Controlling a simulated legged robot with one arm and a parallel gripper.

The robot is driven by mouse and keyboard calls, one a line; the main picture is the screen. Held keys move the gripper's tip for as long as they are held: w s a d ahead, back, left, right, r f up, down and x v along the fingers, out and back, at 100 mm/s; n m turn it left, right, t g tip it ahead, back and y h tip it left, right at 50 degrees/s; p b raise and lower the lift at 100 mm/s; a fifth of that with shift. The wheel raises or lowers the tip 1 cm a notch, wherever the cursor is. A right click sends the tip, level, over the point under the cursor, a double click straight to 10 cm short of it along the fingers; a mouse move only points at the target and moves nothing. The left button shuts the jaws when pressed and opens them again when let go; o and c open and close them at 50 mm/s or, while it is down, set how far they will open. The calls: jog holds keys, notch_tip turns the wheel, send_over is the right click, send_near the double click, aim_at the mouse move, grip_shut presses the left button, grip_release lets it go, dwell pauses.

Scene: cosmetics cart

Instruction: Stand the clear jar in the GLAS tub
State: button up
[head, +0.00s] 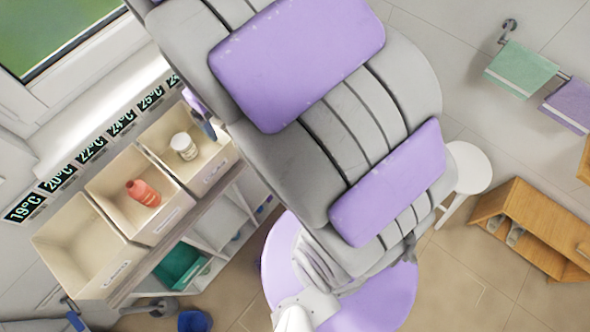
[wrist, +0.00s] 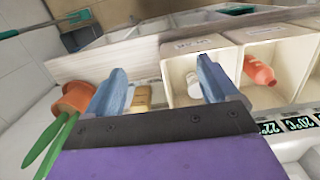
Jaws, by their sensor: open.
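A small pale jar with a white lid (head: 183,145) is in the right-hand tub (head: 219,166) of the cart; I cannot tell for sure that it is the clear jar. It also shows in the wrist view (wrist: 193,84), near my right finger. The tubs have front labels, too small or turned to read surely. My gripper (wrist: 162,80) is open, its two blue fingers wide apart with nothing held. In the head view my gripper (head: 208,128) is at the right tub's back right side, partly hidden by the chair.
A red-orange bottle (head: 143,192) lies in the middle tub (head: 161,224); the left tub (head: 118,268) looks empty. A grey chair with purple cushions (head: 300,62) blocks much of the head view.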

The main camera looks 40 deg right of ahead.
jog(key=s+d+r+m, duration=0.1)
jog(key=s, duration=0.9)
jog(key=s+d+r+m+g, duration=0.1)
jog(key=s+d, duration=0.1)
jog(key=s, duration=0.8)
jog(key=shift+s+d+r+m, duration=0.2)
jog(key=shift+s+r+m, duration=0.05)
jog(key=shift+r+m, duration=0.15)
jog(key=shift+f, duration=0.1)
